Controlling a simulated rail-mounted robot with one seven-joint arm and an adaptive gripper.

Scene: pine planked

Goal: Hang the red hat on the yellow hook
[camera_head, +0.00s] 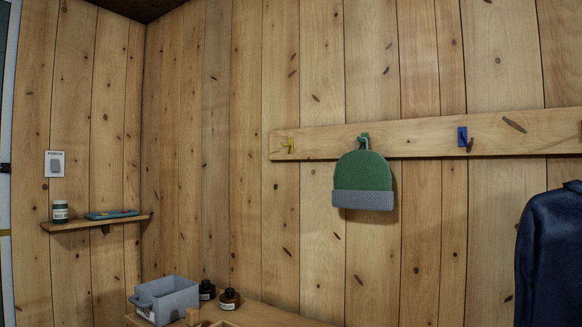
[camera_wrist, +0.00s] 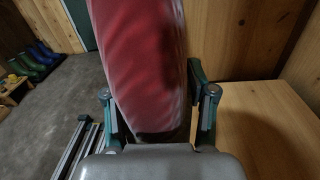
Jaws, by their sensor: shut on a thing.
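The red hat (camera_wrist: 140,45) fills the upper middle of the wrist view, and its far end runs out of the picture. My gripper (camera_wrist: 155,98) is shut on it, with one finger on each side of the red cloth. The hat and gripper are not in the head view. The yellow hook (camera_head: 288,145) is at the left end of a wooden board (camera_head: 420,138) on the plank wall, and nothing hangs on it. The wrist view does not show the hook.
A green hat with a grey brim (camera_head: 363,178) hangs right of the yellow hook. A blue hook (camera_head: 462,136) is bare; dark clothing (camera_head: 550,260) is at far right. A grey bin (camera_head: 172,298) stands below.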

